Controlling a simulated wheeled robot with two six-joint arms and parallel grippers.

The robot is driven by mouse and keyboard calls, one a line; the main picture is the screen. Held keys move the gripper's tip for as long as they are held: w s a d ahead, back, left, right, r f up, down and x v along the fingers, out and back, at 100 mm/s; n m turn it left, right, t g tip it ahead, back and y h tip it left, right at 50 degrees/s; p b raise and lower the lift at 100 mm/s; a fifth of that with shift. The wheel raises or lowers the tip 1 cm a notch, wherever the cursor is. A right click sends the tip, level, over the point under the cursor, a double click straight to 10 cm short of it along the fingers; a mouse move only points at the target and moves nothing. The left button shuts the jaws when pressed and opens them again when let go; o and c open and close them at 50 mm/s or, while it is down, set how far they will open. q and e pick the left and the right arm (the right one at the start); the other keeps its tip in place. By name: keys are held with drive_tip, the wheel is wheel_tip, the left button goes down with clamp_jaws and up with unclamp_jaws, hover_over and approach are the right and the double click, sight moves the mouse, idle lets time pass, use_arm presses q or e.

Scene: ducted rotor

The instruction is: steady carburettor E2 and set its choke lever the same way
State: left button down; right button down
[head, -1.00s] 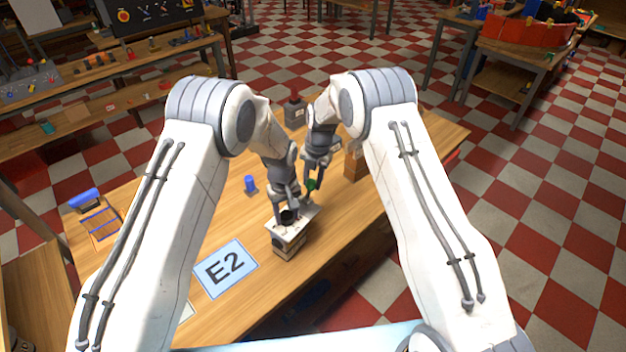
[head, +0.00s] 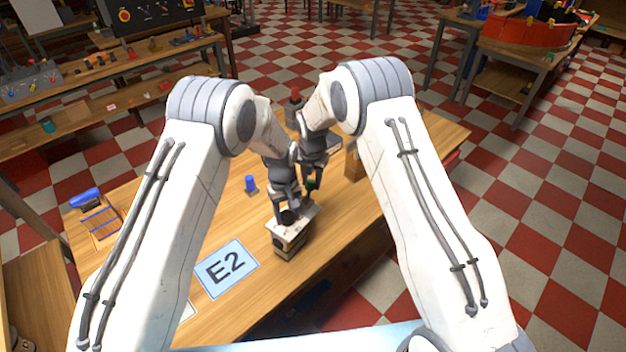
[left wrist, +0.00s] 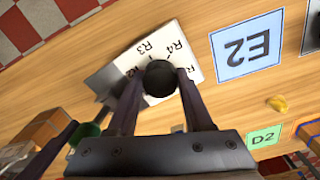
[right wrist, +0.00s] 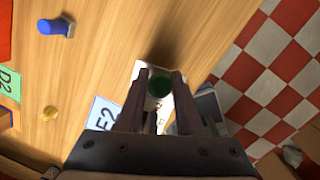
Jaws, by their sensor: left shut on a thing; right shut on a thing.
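The carburettor E2 (head: 289,242) is a small box with a pale top, standing on the table beside the E2 card (head: 226,268). In the left wrist view its white top plate (left wrist: 120,73) carries marks such as R3 and R4. My left gripper (head: 287,212) is shut on a round black knob (left wrist: 159,79) above that plate. My right gripper (head: 312,185) is shut on a round green knob (right wrist: 160,84) at the box's far side. The green knob also shows in the left wrist view (left wrist: 87,133). The fingers hide how each knob joins the box.
A brown block (head: 354,165) stands just right of my right gripper. A blue piece (head: 250,184) stands left of the grippers. A yellow knob (left wrist: 278,104) and a D2 card (left wrist: 264,138) lie farther along the table. Bare wood lies around the box.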

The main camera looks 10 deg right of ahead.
sight(312, 186)
drive_tip(key=c, duration=0.5)
unclamp_jaws()
drive_tip(key=shift+c, duration=0.2)
drive_tip(key=shift+r, duration=0.1)
wheel_tip(312, 186, up, 12)
drive_tip(key=s, duration=0.1)
drive_tip(key=shift+s, duration=0.35)
